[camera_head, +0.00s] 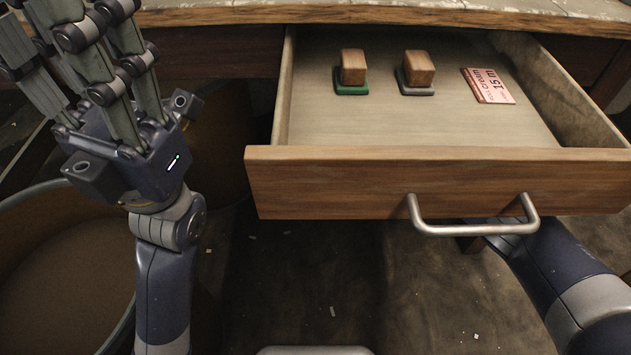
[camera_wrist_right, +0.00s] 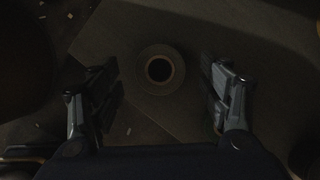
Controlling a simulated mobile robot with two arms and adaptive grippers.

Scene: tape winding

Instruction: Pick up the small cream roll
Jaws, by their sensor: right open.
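A small roll (camera_wrist_right: 160,90) with a round dark hole shows in the right wrist view, lying on a dim flat surface. Its colour is hard to tell in the shadow. My right gripper (camera_wrist_right: 165,90) is open, with one finger to the left of the roll and one to the right, both apart from it in the picture. In the head view my right arm reaches under the drawer, which hides the gripper and the roll. My left gripper (camera_head: 85,40) is raised at upper left, its fingers spread and empty.
An open drawer (camera_head: 440,182) with a metal handle (camera_head: 474,228) overhangs my right arm. In it lie two wooden-handled blocks (camera_head: 353,66) (camera_head: 418,68) and a pink label card (camera_head: 488,86) reading "cream 15 m". A large round bin (camera_head: 60,260) stands at left.

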